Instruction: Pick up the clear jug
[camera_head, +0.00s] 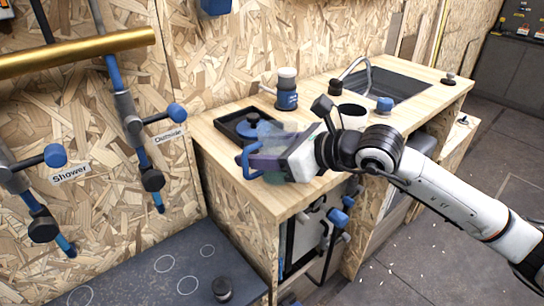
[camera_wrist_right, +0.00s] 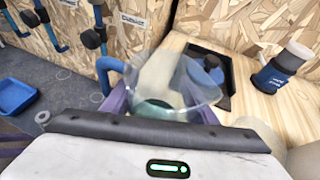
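The clear jug (camera_wrist_right: 160,80) is see-through, with a greenish base and a blue handle on its left side in the right wrist view. In the head view the jug (camera_head: 275,170) is faint, over the counter's front left corner, with its blue handle (camera_head: 247,162) to the left. My right gripper (camera_head: 268,162) reaches in from the right, level with the jug. In the wrist view its purple fingers (camera_wrist_right: 160,108) lie on either side of the jug. Whether they press on it is hidden, and I cannot tell if it rests on the counter. My left gripper is not in view.
The wooden counter (camera_head: 225,158) holds a black hob (camera_head: 233,124) with a blue-lidded item behind the jug. Blue-handled taps and pipes line the left wall.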

